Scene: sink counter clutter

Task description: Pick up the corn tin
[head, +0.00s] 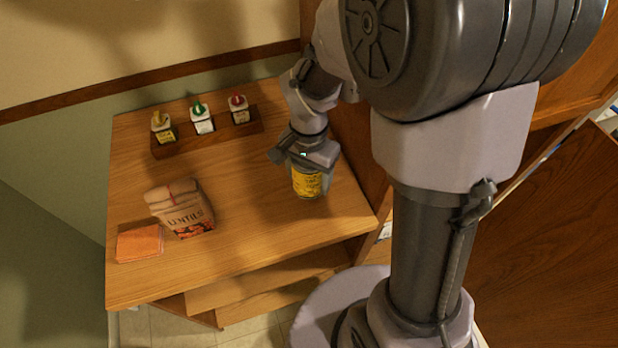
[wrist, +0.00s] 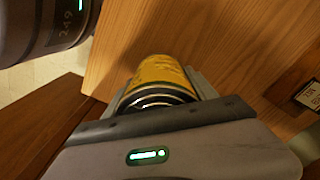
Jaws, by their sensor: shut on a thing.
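The corn tin is a yellow can (head: 307,183) at the right part of the wooden counter in the head view. My gripper (head: 304,168) is above it, with its fingers down around the tin's upper part. In the wrist view the yellow tin (wrist: 160,78) shows with its dark, metallic rimmed end towards me, between the grey jaws of my gripper (wrist: 165,110). The gripper is shut on the tin. I cannot tell whether the tin's base touches the counter.
A paper bag of lentils (head: 181,208) and an orange block-like item (head: 140,243) stand at the counter's front left. A wooden rack (head: 207,133) with three small bottles is at the back. The counter (head: 235,215) is clear between the bag and the tin.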

